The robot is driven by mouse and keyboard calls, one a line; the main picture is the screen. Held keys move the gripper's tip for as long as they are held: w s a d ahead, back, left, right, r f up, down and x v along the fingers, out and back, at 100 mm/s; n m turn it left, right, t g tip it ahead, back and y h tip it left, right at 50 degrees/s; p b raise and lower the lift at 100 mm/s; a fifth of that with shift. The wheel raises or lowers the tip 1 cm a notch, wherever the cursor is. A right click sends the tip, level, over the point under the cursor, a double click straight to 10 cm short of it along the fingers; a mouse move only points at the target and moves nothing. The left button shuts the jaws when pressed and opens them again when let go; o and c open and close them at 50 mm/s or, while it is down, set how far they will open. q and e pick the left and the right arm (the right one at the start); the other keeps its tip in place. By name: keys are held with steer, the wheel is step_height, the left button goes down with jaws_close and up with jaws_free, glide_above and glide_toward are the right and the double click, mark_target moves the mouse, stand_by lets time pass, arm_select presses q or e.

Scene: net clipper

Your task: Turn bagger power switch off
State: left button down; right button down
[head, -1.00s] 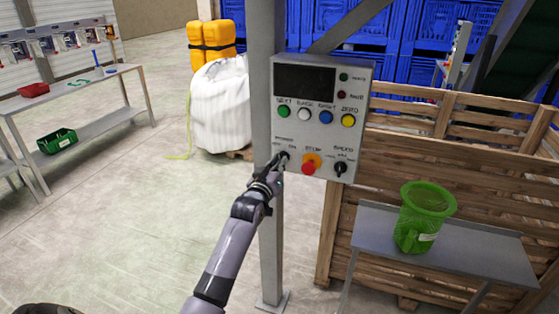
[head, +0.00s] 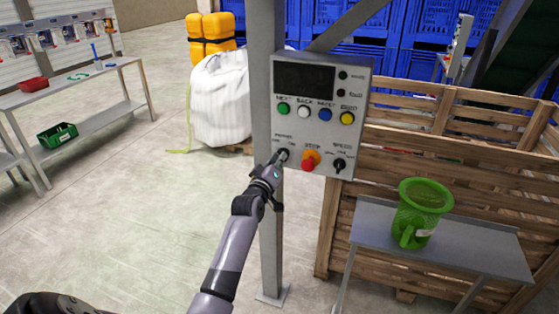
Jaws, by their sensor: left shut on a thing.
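The grey control panel (head: 317,133) is fixed to a metal post, with a dark screen at its top. The black power switch (head: 283,154) is at its lower left, partly hidden by my left gripper. My left gripper (head: 278,162) is at the switch and shut on it, its arm coming up from the bottom of the view. To the right of the switch are the red stop button (head: 308,164) on its orange base and the black speed knob (head: 339,165). My right gripper is not in view.
A row of coloured buttons (head: 304,112) runs above the switch. A green basket (head: 418,212) stands on a small metal table (head: 470,252) at the right, before a wooden crate (head: 425,160). A white bulk bag (head: 220,100) stands behind the post.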

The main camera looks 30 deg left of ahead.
arm_select(q)
steer(key=c, duration=1.7)
jaws_free()
steer(key=v, duration=1.2)
